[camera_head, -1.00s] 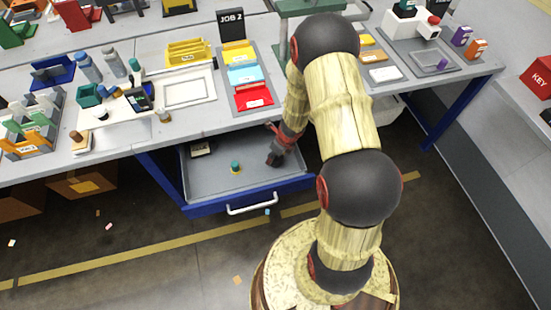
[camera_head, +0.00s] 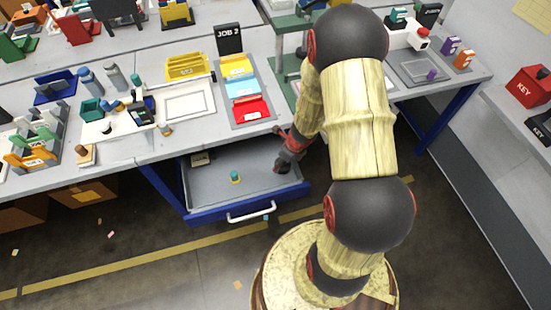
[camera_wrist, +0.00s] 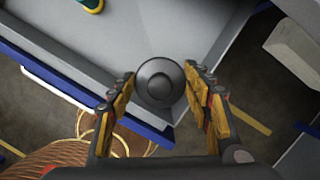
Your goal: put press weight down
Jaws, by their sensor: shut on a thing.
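The press weight (camera_wrist: 160,82) is a dark grey, round, knobbed piece, seen from above in the wrist view. My gripper (camera_wrist: 160,95) is shut on it, with one yellow-and-black finger at each side. In the head view my gripper (camera_head: 283,163) is over the right part of the open drawer (camera_head: 225,200). The weight cannot be told apart from the dark fingers there. The wrist view shows it above the drawer's corner region. How far it is above the drawer floor cannot be told.
A small teal-and-yellow piece (camera_head: 235,177) stands in the drawer, and a small flat item (camera_head: 200,159) lies at its back left. The workbench (camera_head: 195,135) above holds coloured trays, a JOB 2 sign (camera_head: 229,39) and a green press stand (camera_head: 284,66).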

